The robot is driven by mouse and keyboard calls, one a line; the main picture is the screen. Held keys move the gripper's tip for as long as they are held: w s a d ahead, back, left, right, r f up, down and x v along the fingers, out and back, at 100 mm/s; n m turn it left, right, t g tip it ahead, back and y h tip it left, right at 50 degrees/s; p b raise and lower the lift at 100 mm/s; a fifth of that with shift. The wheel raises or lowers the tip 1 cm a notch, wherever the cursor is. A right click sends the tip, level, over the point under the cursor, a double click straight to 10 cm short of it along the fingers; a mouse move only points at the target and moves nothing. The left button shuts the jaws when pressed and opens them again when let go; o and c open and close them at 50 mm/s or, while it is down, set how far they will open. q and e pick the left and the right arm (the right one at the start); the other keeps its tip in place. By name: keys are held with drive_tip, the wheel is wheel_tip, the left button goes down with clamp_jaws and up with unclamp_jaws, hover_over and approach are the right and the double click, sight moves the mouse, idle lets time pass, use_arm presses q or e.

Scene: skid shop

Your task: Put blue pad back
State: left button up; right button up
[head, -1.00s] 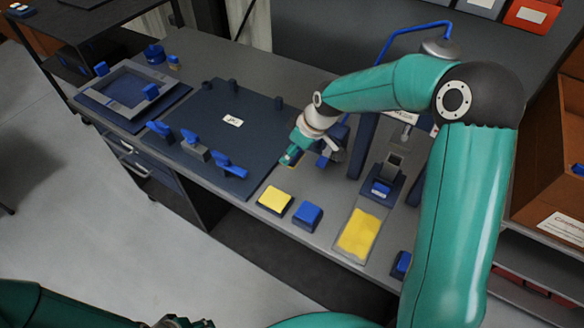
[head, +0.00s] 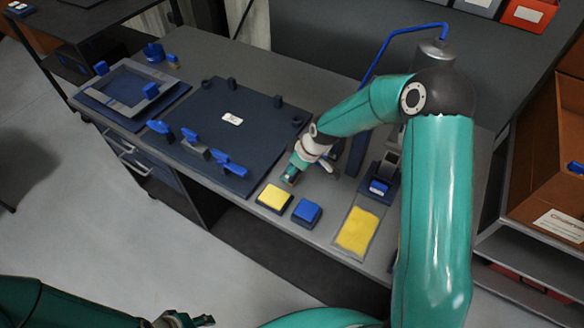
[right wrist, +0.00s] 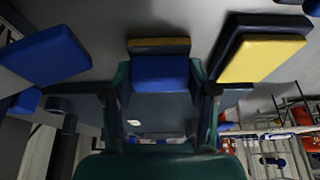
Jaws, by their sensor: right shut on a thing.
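My right gripper (head: 291,177) is over the bench, just behind a yellow-topped pad (head: 273,198) and a blue-topped block (head: 306,212). In the right wrist view, my right gripper (right wrist: 162,92) is shut on a blue pad (right wrist: 160,73), one finger on each side. A dark block with a yellowish strip (right wrist: 158,46) shows right beyond the held pad; I cannot tell if they touch. The yellow-topped pad (right wrist: 264,58) is at right and a blue block (right wrist: 45,54) at left. In the head view the held pad is hidden. My left gripper (head: 190,321) is at the bottom edge, partly cut off.
A dark board (head: 225,140) with blue clamps lies left of my right gripper. A clear-edged strip with a yellow sheet (head: 357,231) and a dark fixture with a blue part (head: 379,187) stand to the right. Open bench surface lies behind the gripper.

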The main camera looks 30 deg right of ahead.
drive_tip(key=o, duration=1.1)
drive_tip(key=shift+r, duration=0.1)
drive_tip(key=shift+s+d+r, duration=0.1)
drive_tip(key=shift+r, duration=0.15)
drive_tip(key=b+v, duration=0.1)
drive_tip(key=v, duration=1)
drive_tip(key=shift+r, duration=0.2)
drive_tip(key=shift+s, duration=0.1)
